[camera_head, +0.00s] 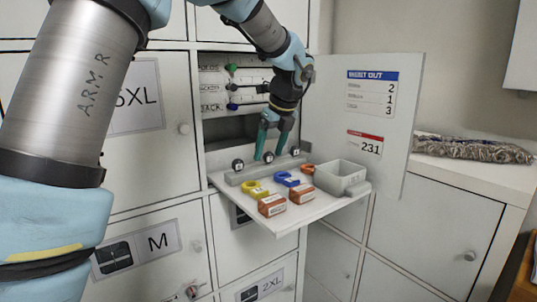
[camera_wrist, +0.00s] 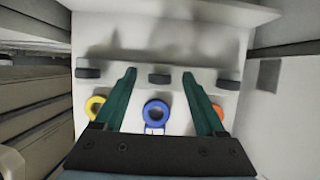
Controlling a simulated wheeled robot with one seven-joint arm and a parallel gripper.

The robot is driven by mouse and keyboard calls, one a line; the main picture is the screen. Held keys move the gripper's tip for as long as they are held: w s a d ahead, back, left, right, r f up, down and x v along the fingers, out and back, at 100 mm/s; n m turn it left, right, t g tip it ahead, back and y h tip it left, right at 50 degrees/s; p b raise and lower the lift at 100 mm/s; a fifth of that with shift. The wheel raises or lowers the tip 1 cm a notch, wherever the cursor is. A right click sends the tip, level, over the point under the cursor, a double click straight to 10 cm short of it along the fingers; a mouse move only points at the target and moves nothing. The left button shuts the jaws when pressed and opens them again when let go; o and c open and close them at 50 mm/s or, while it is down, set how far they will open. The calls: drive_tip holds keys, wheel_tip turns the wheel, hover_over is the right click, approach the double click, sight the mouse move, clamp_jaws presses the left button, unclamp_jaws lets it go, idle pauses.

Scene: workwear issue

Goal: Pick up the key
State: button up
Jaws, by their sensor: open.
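No thing is plainly recognisable as a key. Three coloured ring-shaped pieces, which may be key fobs, lie on the fold-down shelf (camera_head: 283,217): a yellow one (camera_head: 255,189), a blue one (camera_head: 287,179) and an orange one (camera_head: 307,169). In the wrist view the blue ring (camera_wrist: 157,112) shows between my fingers, with the yellow ring (camera_wrist: 95,106) left and the orange ring (camera_wrist: 218,112) right. My gripper (camera_head: 270,150) is open and empty, pointing down at the back of the shelf by a row of dark round knobs (camera_wrist: 159,78). I cannot tell its height above the shelf.
Two orange-brown boxes (camera_head: 272,205) lie on the shelf's front, with a grey bin (camera_head: 340,178) at its right. Labelled pegs (camera_head: 231,88) line the compartment behind. An open door (camera_head: 365,130) bounds the right; locker doors (camera_head: 150,160) stand left. Space before the shelf is clear.

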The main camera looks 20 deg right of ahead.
drive_tip(key=shift+x, duration=0.75)
drive_tip(key=shift+c, duration=0.4)
clamp_jaws()
